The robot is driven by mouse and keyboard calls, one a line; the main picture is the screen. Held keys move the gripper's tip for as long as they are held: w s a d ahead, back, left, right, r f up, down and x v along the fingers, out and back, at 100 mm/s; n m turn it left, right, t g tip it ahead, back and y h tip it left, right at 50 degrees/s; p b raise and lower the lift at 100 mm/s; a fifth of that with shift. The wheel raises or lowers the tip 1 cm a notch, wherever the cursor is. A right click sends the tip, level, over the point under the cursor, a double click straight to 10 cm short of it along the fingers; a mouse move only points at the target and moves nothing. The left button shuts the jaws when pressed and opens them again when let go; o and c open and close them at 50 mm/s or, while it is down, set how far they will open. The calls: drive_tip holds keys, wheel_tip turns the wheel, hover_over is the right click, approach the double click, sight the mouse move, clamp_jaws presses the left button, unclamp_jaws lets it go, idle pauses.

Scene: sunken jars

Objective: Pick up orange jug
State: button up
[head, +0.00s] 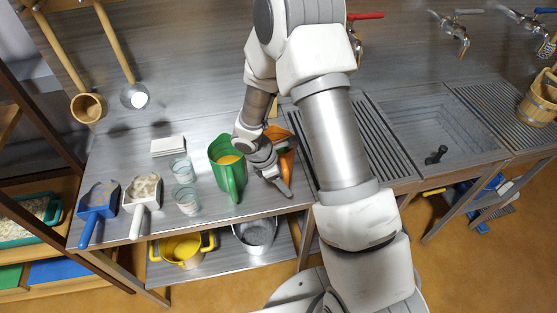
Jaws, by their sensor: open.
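The orange jug (289,161) stands on the grey counter, right of the green jug. My arm and gripper hide much of it, and its orange rim and part of its side show. My gripper (277,178) is open, pointing down at the near left side of the orange jug. Whether a finger touches the jug, or passes around its handle, I cannot tell.
A green jug (227,172) with orange contents stands close at left. Two clear glasses (186,199), a blue scoop (98,205) and a white scoop (142,198) lie further left. A ribbed drainboard (376,150) and sink (432,120) are at right.

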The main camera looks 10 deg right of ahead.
drive_tip(key=shift+c, duration=0.3)
clamp_jaws()
drive_tip(key=shift+w, duration=0.1)
idle(1.1)
